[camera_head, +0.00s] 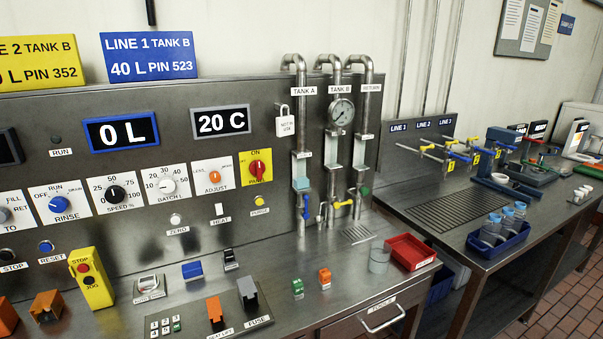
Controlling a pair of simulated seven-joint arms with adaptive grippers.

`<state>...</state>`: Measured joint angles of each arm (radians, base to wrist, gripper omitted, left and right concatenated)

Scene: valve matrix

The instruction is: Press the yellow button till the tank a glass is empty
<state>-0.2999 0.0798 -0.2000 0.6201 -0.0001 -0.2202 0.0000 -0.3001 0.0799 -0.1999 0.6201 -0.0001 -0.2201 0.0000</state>
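The yellow button (260,201) sits on the steel panel, above a small label that seems to read PURGE. Nothing touches it. The tank A glass (301,171) is on the left vertical pipe, under the TANK A label (304,91). Its lower part looks pale blue, so some liquid seems to show in it. A blue-handled valve (306,207) is below that glass. Neither of my grippers is in view.
The yellow STOP/JOG box (91,278), orange covers and small blocks stand on the counter below the panel. The red tray (410,251) and a clear beaker (379,260) are at the right. The space before the yellow button is clear.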

